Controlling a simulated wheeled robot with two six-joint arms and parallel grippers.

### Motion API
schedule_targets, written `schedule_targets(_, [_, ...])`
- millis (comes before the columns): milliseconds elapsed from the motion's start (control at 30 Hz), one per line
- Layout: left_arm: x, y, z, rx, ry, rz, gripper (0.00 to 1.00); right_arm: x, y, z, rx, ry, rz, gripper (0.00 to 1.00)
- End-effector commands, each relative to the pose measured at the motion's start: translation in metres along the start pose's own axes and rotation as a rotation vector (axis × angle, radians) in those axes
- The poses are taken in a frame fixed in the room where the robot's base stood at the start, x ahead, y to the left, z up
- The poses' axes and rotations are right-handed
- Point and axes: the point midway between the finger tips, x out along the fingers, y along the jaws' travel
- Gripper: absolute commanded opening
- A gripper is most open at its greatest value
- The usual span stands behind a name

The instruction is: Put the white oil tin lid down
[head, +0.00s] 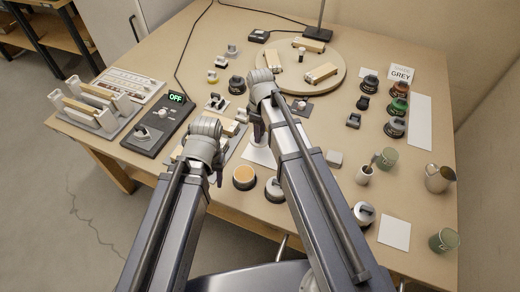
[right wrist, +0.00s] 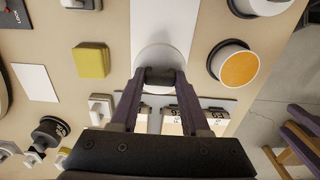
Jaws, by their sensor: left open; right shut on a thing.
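My right gripper (right wrist: 160,78) is shut on the dark knob of the white oil tin lid (right wrist: 160,57) in the right wrist view. The lid is a white disc over a white sheet (right wrist: 165,15); I cannot tell whether it touches the sheet. In the head view my right gripper (head: 258,130) points down over the same sheet (head: 259,157), and the arm hides most of the lid. An open dark tin with orange contents (head: 244,175) stands just nearer; it also shows in the right wrist view (right wrist: 238,69). My left gripper (head: 217,180) is open, left of that tin, partly hidden.
A yellow block (right wrist: 92,60) and a white card (right wrist: 35,82) lie left of the lid in the right wrist view. Small labelled pieces (right wrist: 215,116) lie close below.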

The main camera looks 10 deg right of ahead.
Motion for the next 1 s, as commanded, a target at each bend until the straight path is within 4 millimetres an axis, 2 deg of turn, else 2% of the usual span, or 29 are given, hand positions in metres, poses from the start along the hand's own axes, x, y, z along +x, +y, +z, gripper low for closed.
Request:
schedule_targets(33, [0.017,0.002,-0.001,0.0,0.0,0.0,0.5,0.017,0.0,0.0,0.0,0.0,0.0,0.0])
schedule_targets(167, [0.034,0.003,-0.002,0.0,0.0,0.0,0.5,0.034,0.0,0.0,0.001,0.0,0.0,0.0])
schedule_targets(467, [0.039,0.004,-0.002,0.001,0.0,0.0,0.5,0.039,0.0,0.0,0.001,0.0,0.0,0.0])
schedule_targets(800, [0.075,0.007,-0.004,0.001,0.0,0.0,0.5,0.075,0.0,0.0,0.001,0.0,0.0,0.0])
schedule_targets(1000, [0.072,0.007,-0.004,0.001,0.0,0.0,0.5,0.073,0.0,0.0,0.001,0.0,0.0,0.0])
